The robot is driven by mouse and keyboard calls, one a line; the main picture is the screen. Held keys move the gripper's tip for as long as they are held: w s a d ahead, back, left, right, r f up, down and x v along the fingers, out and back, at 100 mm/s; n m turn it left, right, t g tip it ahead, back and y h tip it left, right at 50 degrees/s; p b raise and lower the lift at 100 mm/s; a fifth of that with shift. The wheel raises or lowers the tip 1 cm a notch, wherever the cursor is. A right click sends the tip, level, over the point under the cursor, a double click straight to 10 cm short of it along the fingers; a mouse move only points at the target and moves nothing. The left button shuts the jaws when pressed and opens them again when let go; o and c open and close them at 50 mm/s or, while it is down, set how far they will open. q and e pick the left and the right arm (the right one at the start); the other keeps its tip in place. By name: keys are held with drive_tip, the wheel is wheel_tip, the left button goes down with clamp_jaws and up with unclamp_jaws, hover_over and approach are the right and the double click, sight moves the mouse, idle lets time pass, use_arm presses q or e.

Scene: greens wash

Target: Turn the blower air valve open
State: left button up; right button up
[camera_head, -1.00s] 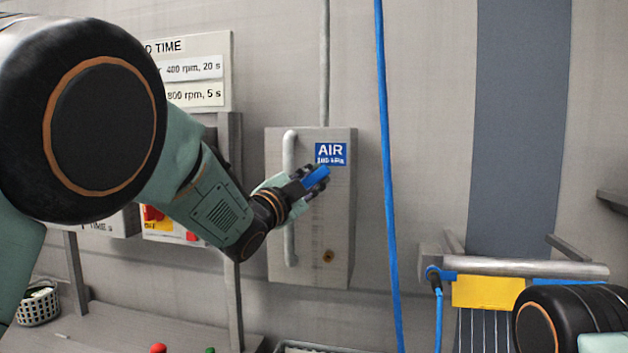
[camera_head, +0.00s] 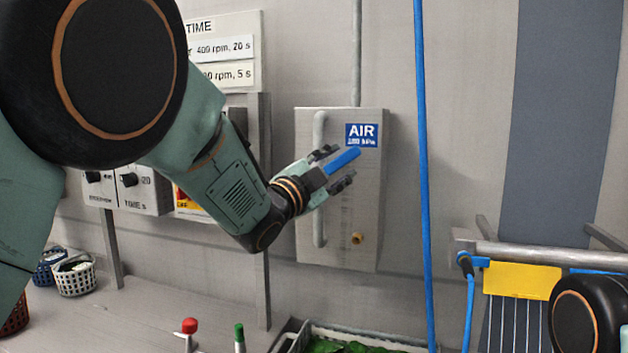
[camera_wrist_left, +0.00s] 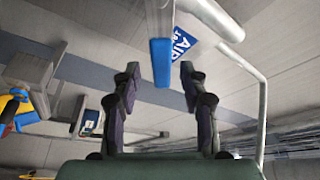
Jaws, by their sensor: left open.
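The air valve's blue handle (camera_head: 343,160) stands out in front of a grey box (camera_head: 365,205), just below its blue AIR label (camera_head: 362,134). It slants up to the right. My left gripper (camera_head: 336,168) is open, with its dark fingers on either side of the handle. In the left wrist view, the blue handle end (camera_wrist_left: 160,65) lies between and just beyond the open fingertips (camera_wrist_left: 160,78), with a gap on each side. The handle's mounting is hidden in the head view. My right gripper is out of view; only part of my right arm shows.
A vertical grey bar handle (camera_head: 319,235) runs along the box's left side, close behind my left wrist. A blue hose (camera_head: 421,180) hangs right of the box. Control units (camera_head: 138,190) are behind my left arm. Red (camera_head: 189,326) and green (camera_head: 239,331) knobs stand below.

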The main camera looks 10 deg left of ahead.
use_arm(q)
drive_tip(key=v, duration=0.9)
drive_tip(key=shift+s+r, duration=0.1)
drive_tip(key=shift+r, duration=0.05)
drive_tip(key=shift+c, duration=0.5)
